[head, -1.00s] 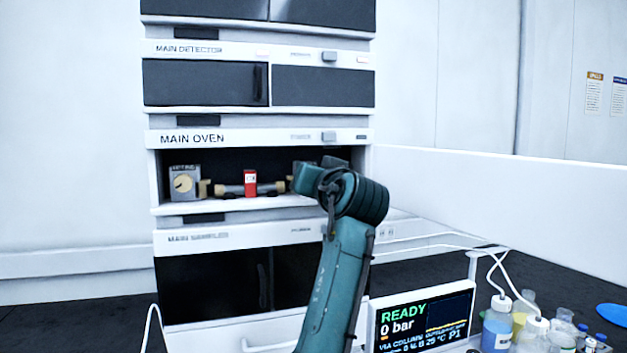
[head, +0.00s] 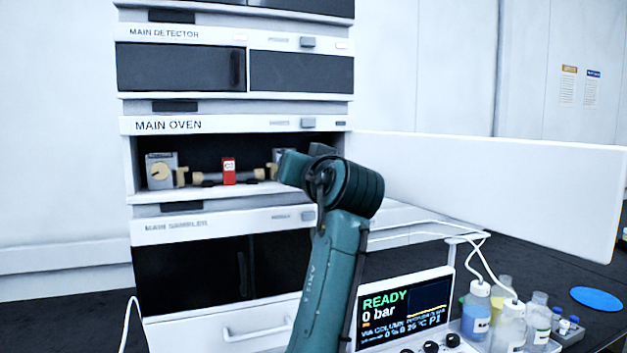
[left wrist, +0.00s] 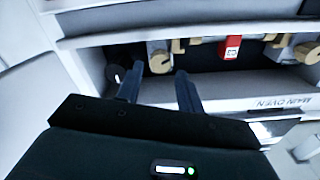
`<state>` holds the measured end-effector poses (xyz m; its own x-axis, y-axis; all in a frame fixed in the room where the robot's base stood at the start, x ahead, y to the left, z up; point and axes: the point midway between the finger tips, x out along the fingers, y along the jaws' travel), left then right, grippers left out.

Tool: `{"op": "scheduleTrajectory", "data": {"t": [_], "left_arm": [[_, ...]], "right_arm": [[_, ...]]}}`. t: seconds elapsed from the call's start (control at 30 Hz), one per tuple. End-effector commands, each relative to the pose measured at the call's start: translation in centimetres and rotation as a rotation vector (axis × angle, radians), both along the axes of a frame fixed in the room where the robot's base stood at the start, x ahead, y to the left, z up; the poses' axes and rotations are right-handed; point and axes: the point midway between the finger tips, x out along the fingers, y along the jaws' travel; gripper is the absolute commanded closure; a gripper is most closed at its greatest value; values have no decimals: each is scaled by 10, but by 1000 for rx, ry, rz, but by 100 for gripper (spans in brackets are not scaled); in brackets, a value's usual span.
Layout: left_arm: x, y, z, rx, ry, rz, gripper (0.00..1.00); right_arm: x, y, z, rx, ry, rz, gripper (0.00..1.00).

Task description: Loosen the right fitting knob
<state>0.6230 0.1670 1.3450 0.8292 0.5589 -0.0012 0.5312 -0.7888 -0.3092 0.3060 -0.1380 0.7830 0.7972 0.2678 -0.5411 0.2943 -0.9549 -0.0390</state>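In the oven bay, a grey column tube (head: 206,178) with a red tag (head: 229,170) lies between two tan fittings. The right fitting (head: 272,173) shows just left of my left gripper (head: 288,167), whose arm hides much of the bay's right end. In the left wrist view the bay appears upside down. There my left gripper (left wrist: 158,90) has its fingers apart, with a round tan face (left wrist: 160,62) beyond the gap between them. A small tan fitting (left wrist: 179,46) is beside that face, near the red tag (left wrist: 231,48). Contact cannot be told. My right gripper is not in view.
A grey block with a tan dial (head: 159,171) stands at the bay's left. The white oven door (head: 500,190) stands open to the right. A display (head: 403,312) and several bottles (head: 478,306) stand at lower right, with white tubing rising from them.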

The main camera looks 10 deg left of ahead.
Motion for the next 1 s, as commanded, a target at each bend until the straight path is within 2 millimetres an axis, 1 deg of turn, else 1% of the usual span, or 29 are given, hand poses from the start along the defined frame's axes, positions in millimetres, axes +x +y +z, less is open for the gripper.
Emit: {"op": "scheduleTrajectory", "data": {"t": [0.03,0.07,0.2,0.3,0.4,0.6,1.0], "left_arm": [[-10,-8,-4,-1,-2,-3,63],[-17,-11,-4,-2,-2,-2,63],[-43,-28,-3,2,-2,-1,63],[-58,-39,-2,0,-1,0,63],[-69,-47,-1,0,-1,0,63],[-79,-53,-1,-1,2,1,63],[-79,-54,-1,-1,2,1,63]], "right_arm": [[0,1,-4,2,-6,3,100],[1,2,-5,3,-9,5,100],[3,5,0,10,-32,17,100],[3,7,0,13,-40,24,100],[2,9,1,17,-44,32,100],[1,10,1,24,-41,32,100],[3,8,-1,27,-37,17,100]]}}
